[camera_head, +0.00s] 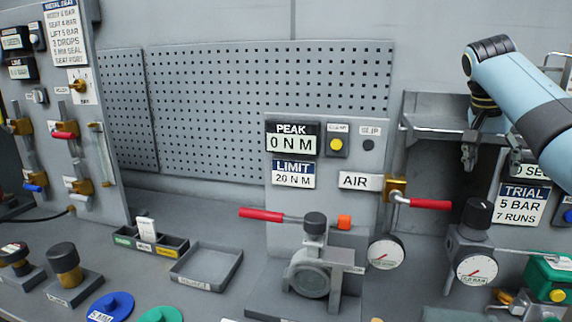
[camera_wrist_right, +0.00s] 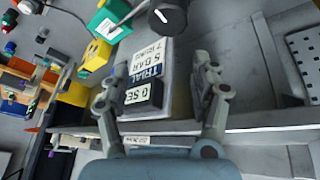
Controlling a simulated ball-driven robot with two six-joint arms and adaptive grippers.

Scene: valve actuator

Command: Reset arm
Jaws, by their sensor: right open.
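My right arm, light blue with a dark band, comes in from the right edge in the head view. Its gripper (camera_head: 470,152) hangs in front of the grey shelf, up and right of the red-handled air valve. In the right wrist view the two fingers of the right gripper (camera_wrist_right: 158,78) stand well apart with nothing held between them. Behind the gap are the trial sign (camera_wrist_right: 150,62) and a dark display box (camera_wrist_right: 143,96). My left gripper is not in view.
A valve with a long red handle (camera_head: 262,214) stands mid-bench. The air valve's red lever (camera_head: 430,204) and a gauge (camera_head: 386,252) are right of it. The shelf (camera_head: 440,127) is close to the right gripper. An empty tray (camera_head: 207,268) sits left of the valve.

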